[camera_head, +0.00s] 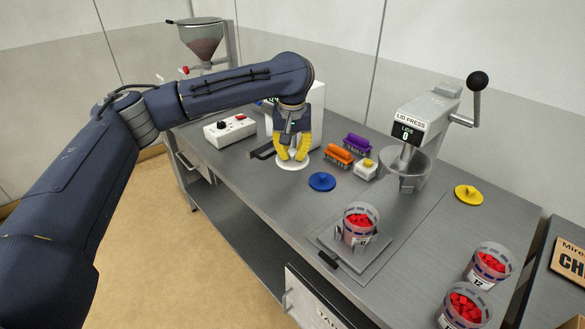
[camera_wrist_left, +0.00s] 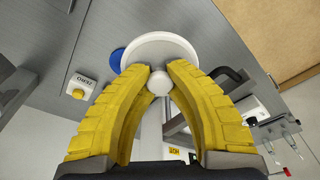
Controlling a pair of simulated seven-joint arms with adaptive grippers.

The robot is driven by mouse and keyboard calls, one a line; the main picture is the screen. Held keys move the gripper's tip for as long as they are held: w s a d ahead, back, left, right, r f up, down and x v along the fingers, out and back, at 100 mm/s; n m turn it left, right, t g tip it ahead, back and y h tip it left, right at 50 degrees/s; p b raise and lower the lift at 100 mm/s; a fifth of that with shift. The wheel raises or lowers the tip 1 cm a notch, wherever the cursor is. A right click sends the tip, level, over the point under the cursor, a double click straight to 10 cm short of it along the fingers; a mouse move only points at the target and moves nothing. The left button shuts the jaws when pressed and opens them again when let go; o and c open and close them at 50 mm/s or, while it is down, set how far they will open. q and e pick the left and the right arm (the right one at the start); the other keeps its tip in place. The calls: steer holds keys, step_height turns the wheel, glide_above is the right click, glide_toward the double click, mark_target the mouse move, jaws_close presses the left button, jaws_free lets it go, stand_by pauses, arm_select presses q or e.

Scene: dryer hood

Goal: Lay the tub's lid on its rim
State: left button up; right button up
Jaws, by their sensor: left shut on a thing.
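My left gripper (camera_head: 292,154) is shut on the round knob of a white lid (camera_head: 293,165), with its yellow fingers pointing down. In the left wrist view the white lid (camera_wrist_left: 160,46) shows its disc beyond the fingertips and its knob (camera_wrist_left: 159,83) between them. I cannot tell whether the lid touches the table or hangs just above it. An open clear tub (camera_head: 357,224) with red pieces stands upright on a square plate (camera_head: 336,253) near the table's front edge, right of the gripper. My right gripper is not in view.
A blue lid (camera_head: 321,181) lies beside the white one; a yellow lid (camera_head: 468,194) lies far right. Orange (camera_head: 340,156) and purple (camera_head: 357,143) racks and a button box (camera_head: 364,169) stand behind. The lid press (camera_head: 415,135) is behind the tub. Two more filled tubs (camera_head: 490,262) (camera_head: 466,304) stand front right.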

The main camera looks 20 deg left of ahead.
arm_select(q)
step_height(320, 180, up, 3)
steer(key=shift+f, duration=0.1)
steer(key=shift+d+r, duration=0.25)
steer(key=shift+r, duration=0.1)
steer(key=s+d+m, duration=0.2)
steer(key=s+d, duration=0.2)
steer(key=d, duration=0.8)
glide_above(361, 212)
steer(key=f, duration=0.1)
steer(key=shift+s+f+n, duration=0.15)
steer(key=shift+s+n, duration=0.05)
steer(key=shift+n, duration=0.3)
steer(key=shift+s+d+f+n, duration=0.1)
steer(key=shift+s+f+n, duration=0.05)
steer(key=shift+n, duration=0.35)
steer(key=shift+f, duration=3.05)
steer(key=shift+f, duration=0.15)
